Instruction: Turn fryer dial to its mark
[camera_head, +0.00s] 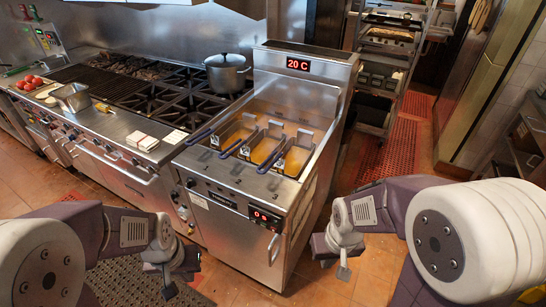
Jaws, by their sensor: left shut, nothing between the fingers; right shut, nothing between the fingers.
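The stainless steel fryer (232,180) stands in the middle, with several blue-handled baskets (240,133) in its oil wells. A red readout on its back panel (298,64) shows 20 C. The black control strip on its front carries a small red display (262,216). My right gripper (343,271) is shut and empty, low to the fryer's right. Neither touches the fryer.
A gas range (120,170) with a front row of knobs adjoins the fryer on the left and carries a steel pot (227,75). A wheeled rack (376,105) stands behind at right. Tiled floor (330,290) lies open in front, with a dark mat (130,283) at left.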

